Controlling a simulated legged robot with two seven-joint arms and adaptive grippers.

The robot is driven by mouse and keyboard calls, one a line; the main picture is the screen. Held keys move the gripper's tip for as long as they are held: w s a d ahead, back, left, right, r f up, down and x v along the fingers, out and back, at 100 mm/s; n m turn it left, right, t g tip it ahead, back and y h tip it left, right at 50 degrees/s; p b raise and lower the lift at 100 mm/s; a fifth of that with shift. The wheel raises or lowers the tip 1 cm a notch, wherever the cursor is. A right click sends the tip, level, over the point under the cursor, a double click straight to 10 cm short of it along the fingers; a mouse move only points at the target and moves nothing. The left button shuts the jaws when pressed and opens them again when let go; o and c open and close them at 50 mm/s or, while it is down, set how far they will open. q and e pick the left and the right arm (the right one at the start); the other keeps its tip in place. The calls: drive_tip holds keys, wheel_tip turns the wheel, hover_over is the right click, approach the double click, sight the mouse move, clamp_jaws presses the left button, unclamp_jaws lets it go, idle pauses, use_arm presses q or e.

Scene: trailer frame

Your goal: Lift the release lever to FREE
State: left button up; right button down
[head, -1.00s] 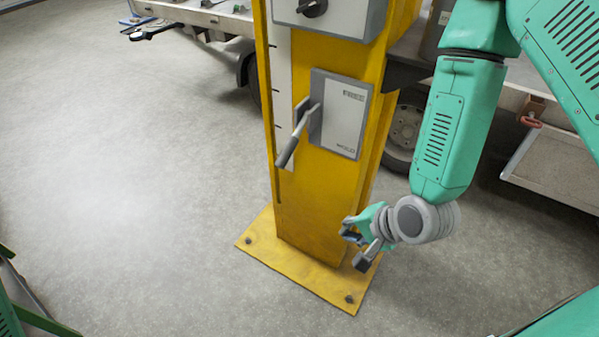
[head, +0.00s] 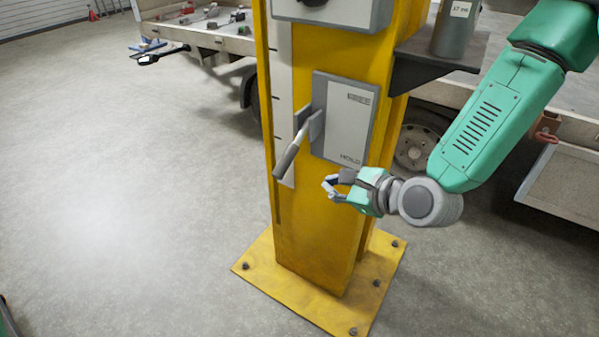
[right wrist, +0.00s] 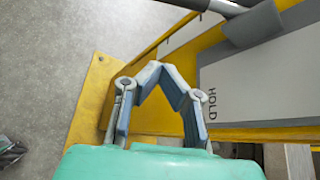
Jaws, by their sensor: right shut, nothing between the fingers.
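The release lever (head: 291,152) is a grey handle on the front of a yellow post (head: 318,225). It slants down and left from its pivot beside a grey plate (head: 345,120), marked FREE at the top and HOLD at the bottom. In the right wrist view the lever (right wrist: 222,7) shows at the top edge, with the plate (right wrist: 265,85) at right. My right gripper (head: 329,186) is shut and empty, in front of the post, below the plate and to the lower right of the lever's end, apart from it. My left gripper is out of view.
The post's bolted base plate (head: 300,297) lies on the floor. A trailer (head: 215,38) stands behind. The floor at left is clear.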

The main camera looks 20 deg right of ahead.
sight(293, 149)
drive_tip(key=b+x, duration=0.3)
drive_tip(key=x, duration=0.7)
drive_tip(key=shift+s+a+r+b, duration=0.1)
drive_tip(key=shift+a+r, duration=0.2)
drive_tip(key=shift+r, duration=0.3)
drive_tip(key=shift+s+a+r+b, duration=0.15)
drive_tip(key=shift+a+r, duration=0.15)
drive_tip(key=shift+r, duration=0.25)
drive_tip(key=shift+a+r+b, duration=0.1)
drive_tip(key=shift+a+r, duration=0.25)
drive_tip(key=shift+r, duration=0.25)
drive_tip(key=shift+s+a+r+p, duration=0.15)
drive_tip(key=shift+r+p, duration=0.15)
drive_tip(key=shift+p, duration=0.45)
drive_tip(key=shift+m, duration=0.3)
